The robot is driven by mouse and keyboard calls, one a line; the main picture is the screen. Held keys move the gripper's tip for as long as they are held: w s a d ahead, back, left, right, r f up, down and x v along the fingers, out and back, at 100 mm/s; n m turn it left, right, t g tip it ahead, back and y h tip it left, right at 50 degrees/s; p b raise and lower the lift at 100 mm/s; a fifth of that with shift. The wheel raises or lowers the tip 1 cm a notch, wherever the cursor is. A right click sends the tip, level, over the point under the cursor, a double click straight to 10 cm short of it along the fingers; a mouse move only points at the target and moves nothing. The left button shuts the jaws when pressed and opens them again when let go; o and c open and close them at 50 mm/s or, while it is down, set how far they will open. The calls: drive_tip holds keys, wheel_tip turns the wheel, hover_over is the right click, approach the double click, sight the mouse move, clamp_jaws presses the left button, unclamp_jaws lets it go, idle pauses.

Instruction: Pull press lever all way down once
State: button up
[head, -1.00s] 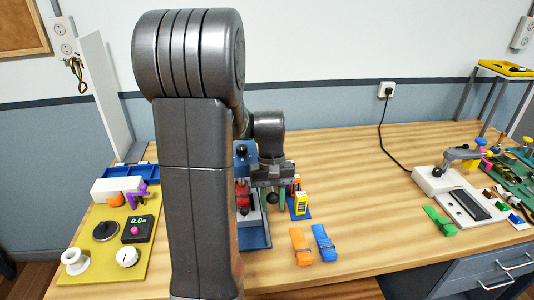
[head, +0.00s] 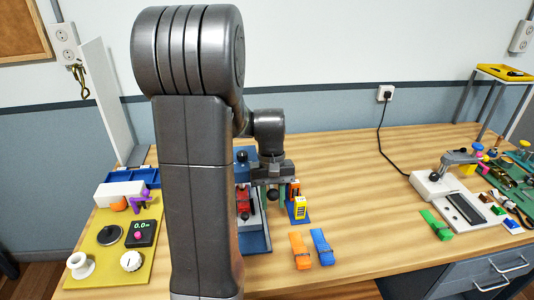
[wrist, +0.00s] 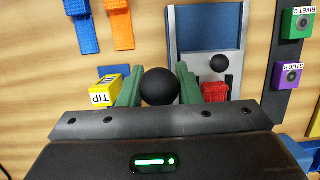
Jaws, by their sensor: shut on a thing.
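The press stands behind and beside my arm, its blue base (head: 254,243) and a red part (head: 243,205) showing in the head view. Its blue and grey body (wrist: 208,30) shows in the wrist view. A large black ball knob (wrist: 160,87), apparently the press lever's, sits between the green fingers of my gripper (wrist: 159,80). My gripper (head: 272,188) is shut on this knob (head: 272,197). The lever's shaft is hidden. A second, smaller black knob (wrist: 219,63) is on the press body, and a red piece (wrist: 215,92) lies beside the right finger.
A yellow TIP box (head: 300,207) stands close to the right of my gripper. Orange (head: 300,250) and blue (head: 321,245) clips lie in front. A yellow panel with dials (head: 113,250) is at left. A grey device (head: 450,195) is at right. The table between is clear.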

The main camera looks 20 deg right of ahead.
sight(273, 189)
drive_tip(key=shift+s+p+v, duration=0.15)
drive_tip(key=shift+p+v, duration=0.75)
drive_tip(key=shift+v, duration=0.05)
drive_tip(key=shift+s+p+v, duration=0.1)
drive_tip(key=shift+p+v, duration=0.75)
drive_tip(key=shift+v, duration=0.15)
drive_tip(key=p+v, duration=0.3)
drive_tip(key=shift+w+r, duration=0.1)
drive_tip(key=shift+r, duration=0.05)
drive_tip(key=shift+w, duration=0.1)
drive_tip(key=o, duration=0.7)
drive_tip(key=shift+r, duration=0.1)
drive_tip(key=p+v, duration=0.5)
drive_tip(key=v, duration=0.1)
drive_tip(key=shift+w+r+p, duration=0.1)
drive_tip(key=shift+r+p, duration=0.25)
drive_tip(key=shift+f, duration=0.1)
